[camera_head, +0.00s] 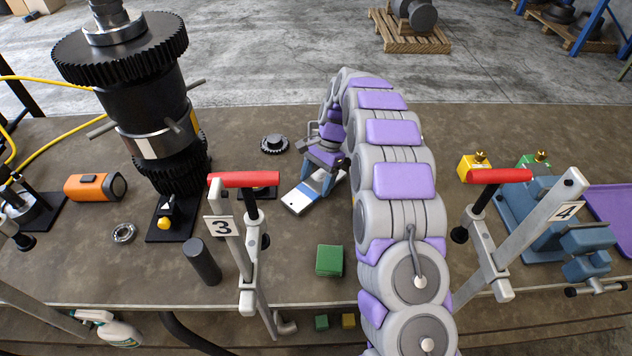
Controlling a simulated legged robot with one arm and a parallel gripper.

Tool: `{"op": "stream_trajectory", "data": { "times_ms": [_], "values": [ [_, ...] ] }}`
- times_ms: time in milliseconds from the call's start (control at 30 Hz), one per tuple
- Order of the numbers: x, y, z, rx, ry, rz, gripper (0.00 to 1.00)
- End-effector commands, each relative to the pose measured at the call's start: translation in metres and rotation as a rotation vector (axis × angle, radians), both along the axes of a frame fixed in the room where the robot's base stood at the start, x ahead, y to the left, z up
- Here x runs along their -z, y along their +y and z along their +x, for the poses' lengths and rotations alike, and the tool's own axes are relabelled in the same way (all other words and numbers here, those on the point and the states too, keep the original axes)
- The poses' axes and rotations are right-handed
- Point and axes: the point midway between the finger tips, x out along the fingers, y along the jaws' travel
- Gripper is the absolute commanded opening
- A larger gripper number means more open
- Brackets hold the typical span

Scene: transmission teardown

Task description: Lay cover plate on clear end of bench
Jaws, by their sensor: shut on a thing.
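My gripper (328,179) is over the middle of the bench, pointing down, with its jaws shut on a flat pale piece with a blue band (300,199). This looks like the cover plate, but it is small in view and partly hidden by the jaws. It is at or just above the bench top; I cannot tell if it touches. The brown bench (480,128) runs across the whole view, and my arm hides part of it to the right of the gripper.
A tall black gear assembly (150,100) stands at left. A small dark gear (274,144) lies behind the gripper, a green block (329,260) in front. Red-handled clamps numbered 3 (232,180) and 4 (500,176) rise at the front edge. A blue vise (545,215) and purple tray (612,208) are at right.

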Motion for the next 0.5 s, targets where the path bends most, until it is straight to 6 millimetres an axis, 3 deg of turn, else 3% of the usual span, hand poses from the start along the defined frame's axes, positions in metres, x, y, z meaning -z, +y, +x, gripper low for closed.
{"op": "stream_trajectory", "data": {
  "times_ms": [233,500],
  "values": [
    [-0.031,0.0,-0.001,0.0,-0.003,0.001,0.08],
    [-0.031,-0.003,-0.026,-0.002,0.002,0.003,0.08]
  ]
}}
